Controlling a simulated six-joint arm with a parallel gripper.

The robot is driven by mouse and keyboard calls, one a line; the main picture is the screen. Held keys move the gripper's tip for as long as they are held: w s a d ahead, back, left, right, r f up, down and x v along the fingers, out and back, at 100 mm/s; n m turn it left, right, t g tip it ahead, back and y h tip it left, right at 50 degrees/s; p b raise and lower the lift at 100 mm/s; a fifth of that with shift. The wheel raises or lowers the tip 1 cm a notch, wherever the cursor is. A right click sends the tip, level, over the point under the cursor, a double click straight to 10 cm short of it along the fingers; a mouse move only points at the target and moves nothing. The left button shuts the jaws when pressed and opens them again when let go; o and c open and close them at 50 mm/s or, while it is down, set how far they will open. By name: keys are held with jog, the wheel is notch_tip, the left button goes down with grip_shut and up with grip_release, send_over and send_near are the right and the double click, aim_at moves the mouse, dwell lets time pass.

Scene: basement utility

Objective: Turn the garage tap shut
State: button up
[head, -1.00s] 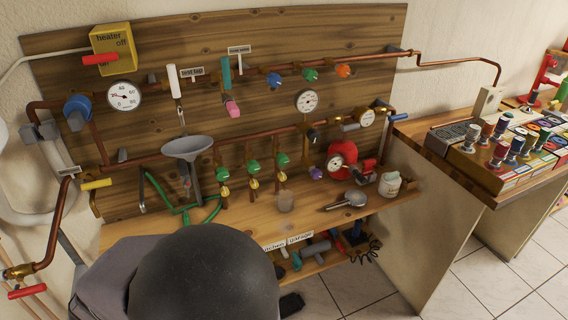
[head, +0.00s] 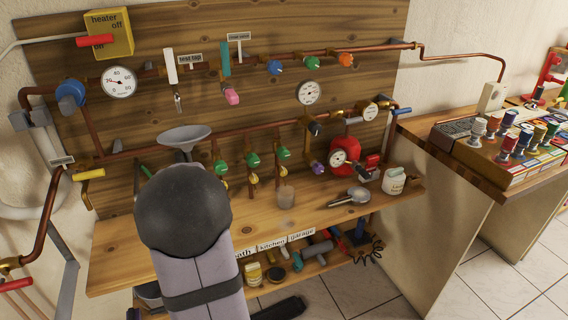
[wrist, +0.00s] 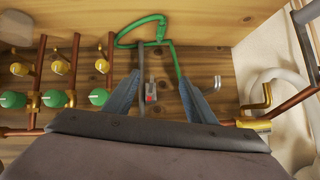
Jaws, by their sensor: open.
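Three green-handled taps hang from the lower copper pipe on the wooden board, above the shelf-edge labels bath, kitchen and garage (head: 301,236). The rightmost one (head: 284,153) matches the garage label by order. The wrist view looks flipped, so that tap seems to be the leftmost green handle (wrist: 12,100) there. Each has a yellow part beside the green one. My gripper (wrist: 160,80) is open and empty in the wrist view, to the side of the three taps and apart from them. In the head view my arm hides the fingers.
A grey funnel (head: 185,135) stands close to my arm. A green hose (wrist: 148,27) and a small grey fitting with a red spot (wrist: 150,92) show near the fingers.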

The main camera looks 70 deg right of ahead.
jog(key=s+d+m+t+h+b, duration=0.1)
jog(key=s+d, duration=0.3)
jog(key=d, duration=0.3)
jog(key=s+d+m+t+h+b, duration=0.1)
jog(key=s+d+b, duration=0.1)
jog(key=s+d, duration=0.2)
jog(key=s+d+m+t+h+b, duration=0.1)
jog(key=s+d, duration=0.3)
jog(key=d, duration=0.7)
jog(key=shift+s+r+t+h+b, duration=0.3)
jog(key=shift+h, duration=0.2)
jog(key=n+t+h+b, duration=0.1)
jog(key=h+b, duration=0.1)
send_near(285, 156)
jog(key=x, duration=0.3)
jog(key=shift+p+x, duration=0.55)
jog(key=shift+x, duration=3.25)
jog(key=shift+n, duration=0.3)
jog(key=c, duration=1)
